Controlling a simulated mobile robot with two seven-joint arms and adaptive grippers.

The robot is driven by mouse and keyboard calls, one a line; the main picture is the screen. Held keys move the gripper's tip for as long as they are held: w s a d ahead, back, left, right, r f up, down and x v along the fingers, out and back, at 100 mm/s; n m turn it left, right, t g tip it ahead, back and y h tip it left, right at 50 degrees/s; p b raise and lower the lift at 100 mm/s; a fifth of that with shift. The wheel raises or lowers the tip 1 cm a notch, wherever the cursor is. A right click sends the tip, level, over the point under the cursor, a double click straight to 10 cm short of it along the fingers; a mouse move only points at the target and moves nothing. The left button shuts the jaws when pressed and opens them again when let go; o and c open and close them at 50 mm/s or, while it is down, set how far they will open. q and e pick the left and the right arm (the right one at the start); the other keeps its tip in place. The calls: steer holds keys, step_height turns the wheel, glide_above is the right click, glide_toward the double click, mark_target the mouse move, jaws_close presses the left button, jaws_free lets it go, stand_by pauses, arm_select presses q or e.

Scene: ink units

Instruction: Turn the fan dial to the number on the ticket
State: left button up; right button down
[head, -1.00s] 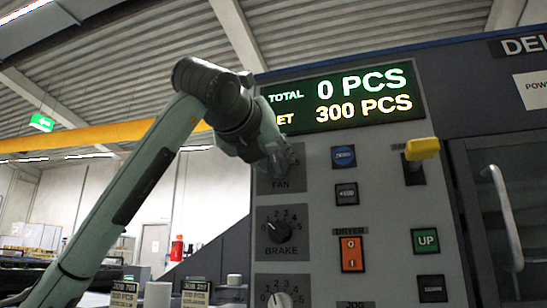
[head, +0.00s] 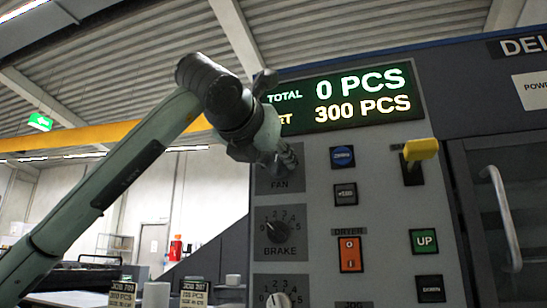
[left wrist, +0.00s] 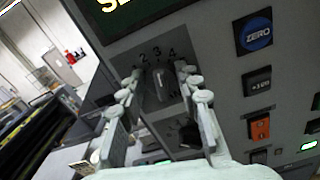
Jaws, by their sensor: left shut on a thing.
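The fan dial (left wrist: 159,93) is a dark knob on the grey control panel, with the numbers 2, 3 and 4 showing above it in the left wrist view. My left gripper (left wrist: 158,73) has its fingers on either side of the knob, shut on it. In the head view my left gripper (head: 284,160) covers the dial, and only the FAN plate's label (head: 281,186) shows below. The knob's exact setting is hard to tell. Two job tickets (head: 122,294) (head: 194,293) stand at the lower left; their small print is unreadable. My right gripper is not in view.
Below is the brake dial (head: 278,231), with another dial (head: 279,300) under it. To the right are a blue ZERO button (head: 343,156), an orange dryer switch (head: 350,254), a green UP button (head: 424,241) and a yellow-handled lever (head: 420,150). A lit display (head: 345,97) is above.

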arm_select(q)
steer(key=m, duration=0.6)
steer(key=shift+s+d, duration=0.1)
steer(key=shift+d, duration=0.1)
steer(key=m, duration=0.4)
steer(key=shift+d+f+m, duration=0.1)
steer(key=shift+f+m, duration=0.1)
steer(key=shift+m, duration=0.1)
steer(key=shift+f+m, duration=0.15)
steer(key=shift+m, duration=0.85)
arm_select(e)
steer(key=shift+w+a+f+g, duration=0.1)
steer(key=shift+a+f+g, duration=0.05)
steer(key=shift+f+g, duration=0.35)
arm_select(q)
steer(key=shift+d, duration=0.1)
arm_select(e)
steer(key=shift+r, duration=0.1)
arm_select(q)
steer(key=o, duration=1.2)
steer(key=shift+c, duration=0.2)
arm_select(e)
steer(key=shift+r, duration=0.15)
arm_select(q)
steer(key=shift+s, duration=0.3)
steer(key=v, duration=1.1)
steer(key=shift+s, duration=0.25)
